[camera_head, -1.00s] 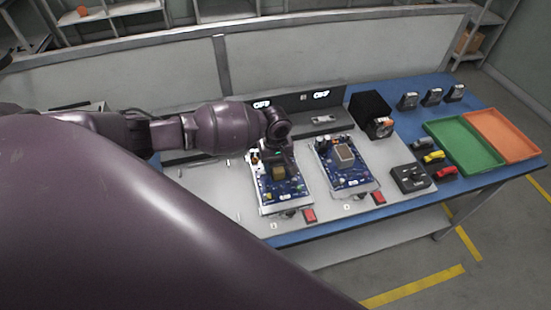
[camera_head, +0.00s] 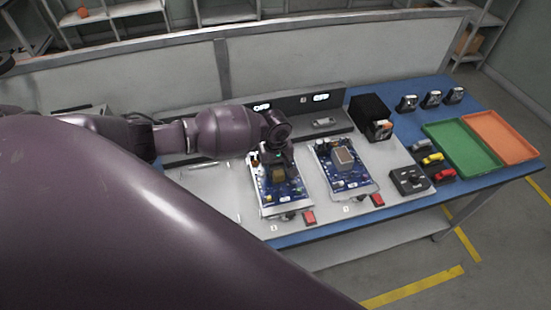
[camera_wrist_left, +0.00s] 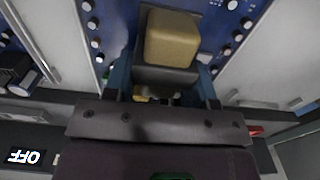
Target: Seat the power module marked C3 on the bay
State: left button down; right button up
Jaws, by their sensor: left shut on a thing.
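My left gripper (camera_head: 279,164) is over the left circuit board (camera_head: 268,200). In the left wrist view the gripper (camera_wrist_left: 163,82) is shut on a dark-based module with a tan block (camera_wrist_left: 172,40) on its face. No C3 mark can be read. The module's underside is hidden, so I cannot tell whether it touches the bay. My right gripper is not in view.
A second blue board (camera_head: 358,181) with a grey-tan block lies to the right. Red buttons (camera_head: 309,217) are at the front edge. The displays read OFF.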

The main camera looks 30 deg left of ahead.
pick_arm(q)
jog(key=shift+w+r, duration=0.1)
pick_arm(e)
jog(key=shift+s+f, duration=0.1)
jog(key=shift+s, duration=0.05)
pick_arm(q)
jog(key=shift+f, duration=0.25)
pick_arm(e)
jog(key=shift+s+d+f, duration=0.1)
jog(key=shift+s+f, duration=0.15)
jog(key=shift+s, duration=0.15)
pick_arm(q)
jog(key=shift+f, duration=0.15)
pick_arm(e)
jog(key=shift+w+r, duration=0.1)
